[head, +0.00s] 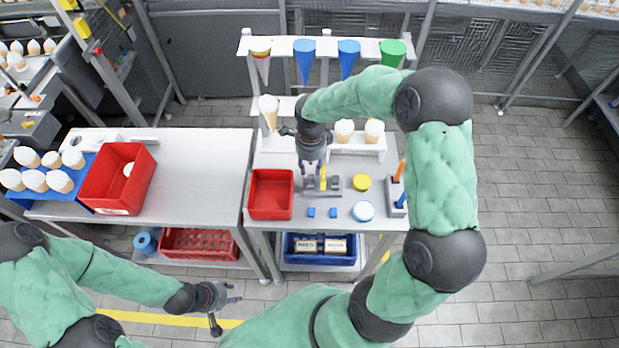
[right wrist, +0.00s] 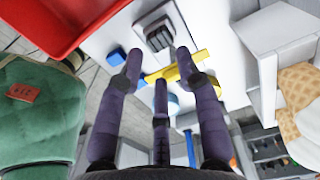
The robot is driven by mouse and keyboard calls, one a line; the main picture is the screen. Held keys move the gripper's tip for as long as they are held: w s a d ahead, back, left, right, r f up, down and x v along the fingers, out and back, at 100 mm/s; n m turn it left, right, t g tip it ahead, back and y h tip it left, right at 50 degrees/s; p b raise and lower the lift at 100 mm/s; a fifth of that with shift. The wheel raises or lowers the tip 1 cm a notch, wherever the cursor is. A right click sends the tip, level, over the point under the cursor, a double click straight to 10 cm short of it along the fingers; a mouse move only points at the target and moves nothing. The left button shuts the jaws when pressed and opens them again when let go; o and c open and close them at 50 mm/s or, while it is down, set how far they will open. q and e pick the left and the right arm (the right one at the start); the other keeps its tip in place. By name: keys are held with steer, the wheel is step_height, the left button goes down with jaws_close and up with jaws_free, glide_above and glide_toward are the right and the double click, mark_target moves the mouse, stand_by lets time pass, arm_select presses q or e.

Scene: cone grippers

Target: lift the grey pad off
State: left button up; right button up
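A dark grey ribbed pad (right wrist: 158,37) sits on a lighter grey block in the right wrist view. In the head view a small grey piece (head: 334,183) shows beside a yellow bar (head: 323,178) on the table; I cannot make out the pad clearly there. My right gripper (head: 313,172) is above this spot. In the right wrist view its three fingers (right wrist: 159,62) are spread, with nothing between them, and the yellow bar (right wrist: 175,70) lies beyond them. My left gripper (head: 232,297) is open and empty, low at the front, away from the table.
A red bin (head: 271,208) stands left of the grey piece. Two small blue blocks, a yellow disc (head: 361,182) and a blue-white round piece (head: 363,211) lie nearby. A white rack (head: 352,150) with cones stands behind. An orange-and-blue tool stand is at right.

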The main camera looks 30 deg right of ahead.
mark_target(310, 178)
steer(key=shift+f, duration=2.95)
steer(key=c, duration=0.5)
